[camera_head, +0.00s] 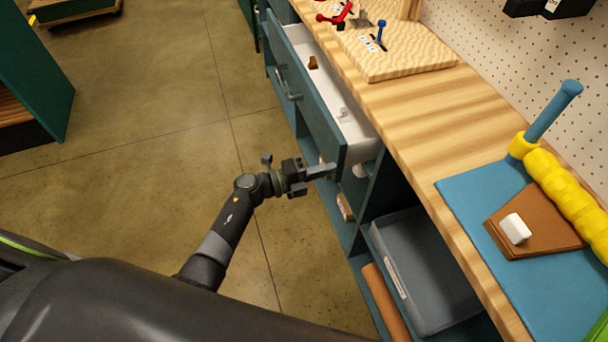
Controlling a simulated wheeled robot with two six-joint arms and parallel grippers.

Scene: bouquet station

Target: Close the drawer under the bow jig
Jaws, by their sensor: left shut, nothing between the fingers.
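The drawer (310,88) under the bench top is open, its blue-green front standing out from the cabinet and its white inside showing. A metal handle (287,84) is on its front. A small brown thing and a small pale thing lie inside. The bow jig (395,48), a light wooden board with a red lever and a blue peg, sits on the bench above the drawer. My left gripper (322,171) is shut and empty, close to the near lower end of the drawer front; I cannot tell whether it touches. My right gripper is not in view.
Below the drawer are open shelves with a grey bin (425,270) and a brown roll (386,302). On the bench lie a blue mat (470,190), a brown pad with a white block, and a yellow roll (565,190). The floor left of the cabinet is clear.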

